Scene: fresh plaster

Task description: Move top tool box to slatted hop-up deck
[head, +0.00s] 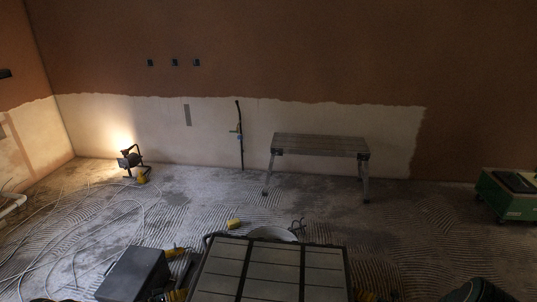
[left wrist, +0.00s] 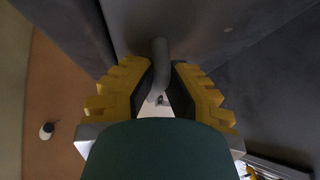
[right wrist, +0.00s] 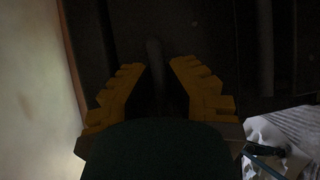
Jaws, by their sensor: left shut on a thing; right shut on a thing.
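The top tool box (head: 278,268) is a dark box with a panelled lid, close in front of me at the bottom centre of the head view. My left gripper (head: 177,294) is at its left side, shut on a grey bar handle (left wrist: 160,55) in the left wrist view. My right gripper (head: 366,296) is at its right side; the right wrist view is dark, with its fingers (right wrist: 155,70) closed about a dark handle. What lies under the box is hidden. The slatted hop-up deck (head: 320,145) stands by the back wall on metal legs, its top bare.
A dark grey box (head: 133,275) stands left of the tool box. A white round thing (head: 272,233), a black tool (head: 298,226) and a yellow item (head: 233,223) lie between it and the deck. A lit work lamp (head: 130,160) and cables are left, a green case (head: 508,194) right.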

